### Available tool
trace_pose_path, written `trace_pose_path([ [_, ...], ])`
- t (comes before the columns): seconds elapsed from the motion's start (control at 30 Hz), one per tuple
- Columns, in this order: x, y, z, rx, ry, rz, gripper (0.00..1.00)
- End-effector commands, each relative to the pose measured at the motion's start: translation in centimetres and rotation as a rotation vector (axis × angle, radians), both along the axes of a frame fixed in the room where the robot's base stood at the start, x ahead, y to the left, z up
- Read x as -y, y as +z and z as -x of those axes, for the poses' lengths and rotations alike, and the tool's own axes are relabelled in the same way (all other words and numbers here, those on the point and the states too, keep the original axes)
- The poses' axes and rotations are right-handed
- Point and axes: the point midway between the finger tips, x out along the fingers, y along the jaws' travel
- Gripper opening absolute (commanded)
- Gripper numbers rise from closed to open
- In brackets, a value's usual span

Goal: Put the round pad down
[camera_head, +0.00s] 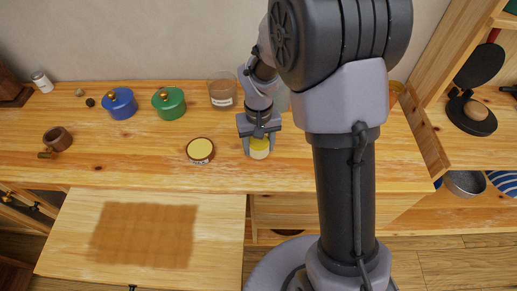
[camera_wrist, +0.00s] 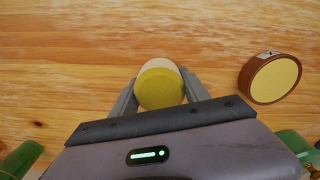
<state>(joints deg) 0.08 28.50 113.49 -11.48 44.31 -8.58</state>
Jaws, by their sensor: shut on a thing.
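The round pad (camera_wrist: 160,88) is yellow on its face with a paler cream side. It sits between the two grey fingers of my gripper (camera_wrist: 158,96), which is shut on it. In the head view the pad (camera_head: 259,150) shows below my gripper (camera_head: 259,138), over the wooden counter (camera_head: 130,165) near its front edge. I cannot tell whether the pad touches the counter. A round brown tin with a yellow top (camera_head: 200,150) stands on the counter just left of the pad; in the wrist view this tin (camera_wrist: 271,79) is at the right.
A blue pot (camera_head: 119,105), a green pot (camera_head: 169,104) and a clear glass (camera_head: 222,91) stand behind. A brown mug (camera_head: 58,139) and a small white jar (camera_head: 41,82) are at the left. A pulled-out board (camera_head: 215,245) with a brown patch is in front. The counter between mug and tin is clear.

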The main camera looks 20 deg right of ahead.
Motion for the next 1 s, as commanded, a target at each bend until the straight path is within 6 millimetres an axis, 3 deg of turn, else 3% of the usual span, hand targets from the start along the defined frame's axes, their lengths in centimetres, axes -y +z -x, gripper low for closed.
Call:
trace_pose_path([
  [0.03, 0.0, -0.9, 0.0, -0.001, 0.000, 0.000, 0.10],
  [0.33, 0.0, -0.9, 0.0, 0.000, 0.000, 0.000, 0.10],
  [0.37, 0.0, -0.9, 0.0, 0.000, 0.000, 0.000, 0.56],
  [0.47, 0.0, -0.8, 0.0, 0.000, 0.000, 0.000, 0.75],
  [0.77, 0.0, -0.7, 0.0, 0.000, 0.000, 0.000, 0.76],
  [0.87, 0.0, 0.8, 0.0, 0.003, 0.000, 0.000, 0.76],
  [1.0, 0.0, 5.0, -0.1, 0.005, 0.002, 0.000, 0.76],
])
